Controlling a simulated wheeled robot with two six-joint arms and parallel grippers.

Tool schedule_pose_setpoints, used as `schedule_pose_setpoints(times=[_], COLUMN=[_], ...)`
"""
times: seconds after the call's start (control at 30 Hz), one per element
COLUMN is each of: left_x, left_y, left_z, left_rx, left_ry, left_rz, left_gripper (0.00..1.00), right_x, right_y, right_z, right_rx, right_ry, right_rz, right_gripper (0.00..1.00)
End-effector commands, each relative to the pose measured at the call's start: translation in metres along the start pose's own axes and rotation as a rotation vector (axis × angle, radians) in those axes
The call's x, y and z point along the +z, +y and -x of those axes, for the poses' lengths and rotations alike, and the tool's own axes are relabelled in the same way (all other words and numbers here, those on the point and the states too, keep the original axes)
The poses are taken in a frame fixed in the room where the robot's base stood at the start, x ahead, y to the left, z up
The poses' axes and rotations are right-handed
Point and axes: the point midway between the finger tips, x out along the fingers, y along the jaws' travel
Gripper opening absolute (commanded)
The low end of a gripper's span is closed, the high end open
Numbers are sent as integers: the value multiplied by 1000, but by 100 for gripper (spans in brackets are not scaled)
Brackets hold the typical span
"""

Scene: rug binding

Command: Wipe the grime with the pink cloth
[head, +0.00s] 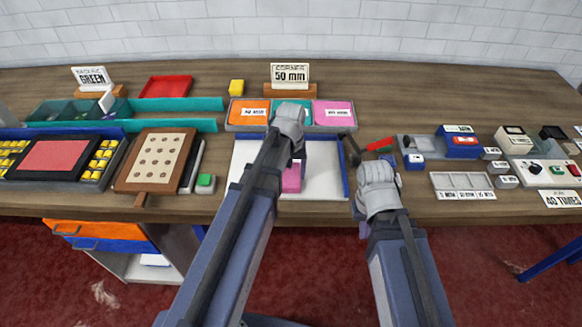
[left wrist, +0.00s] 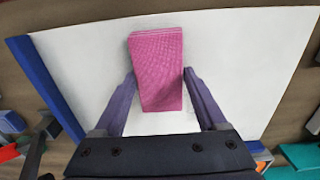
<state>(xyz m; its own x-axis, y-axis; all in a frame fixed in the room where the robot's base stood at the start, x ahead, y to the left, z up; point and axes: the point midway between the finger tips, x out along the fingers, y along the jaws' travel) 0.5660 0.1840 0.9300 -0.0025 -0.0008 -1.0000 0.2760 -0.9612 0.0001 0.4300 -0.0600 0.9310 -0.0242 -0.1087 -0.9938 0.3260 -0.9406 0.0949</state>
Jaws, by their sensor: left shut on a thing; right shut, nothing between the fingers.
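The pink cloth (left wrist: 157,70) is a textured block-like pad between the two fingers of my left gripper (left wrist: 157,88), which is shut on it. In the head view the cloth (head: 292,178) shows below my left gripper (head: 297,165), over the white board (head: 325,180). Whether the cloth touches the board I cannot tell. I cannot make out any grime on the visible white surface; my left arm and the cloth hide part of it. My right gripper (head: 345,143) is shut and empty, near the board's right blue edge.
A tray of orange, teal and pink swatches (head: 247,112) stands behind the board.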

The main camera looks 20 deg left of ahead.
Motion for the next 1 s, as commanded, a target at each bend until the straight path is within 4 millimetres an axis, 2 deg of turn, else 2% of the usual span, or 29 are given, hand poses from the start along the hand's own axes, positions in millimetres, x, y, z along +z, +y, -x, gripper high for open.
schedule_pose_setpoints(times=[0.17, 0.5, 0.7, 1.0], left_x=[0, 0, -2, -23], left_y=[-1, -20, -22, -22], left_z=[0, -3, -3, -2], left_rx=[0, -1, -3, -3], left_ry=[1, 2, 3, 4], left_rz=[1, 2, 1, 2], left_gripper=[29, 30, 30, 29], right_x=[0, 0, 0, 0], right_y=[0, 0, 0, 0], right_z=[0, -3, -3, -2], right_rx=[0, 0, 0, 0], right_ry=[0, 0, 0, 0], right_rz=[0, 0, 0, 0], right_gripper=[0, 0, 0, 0])
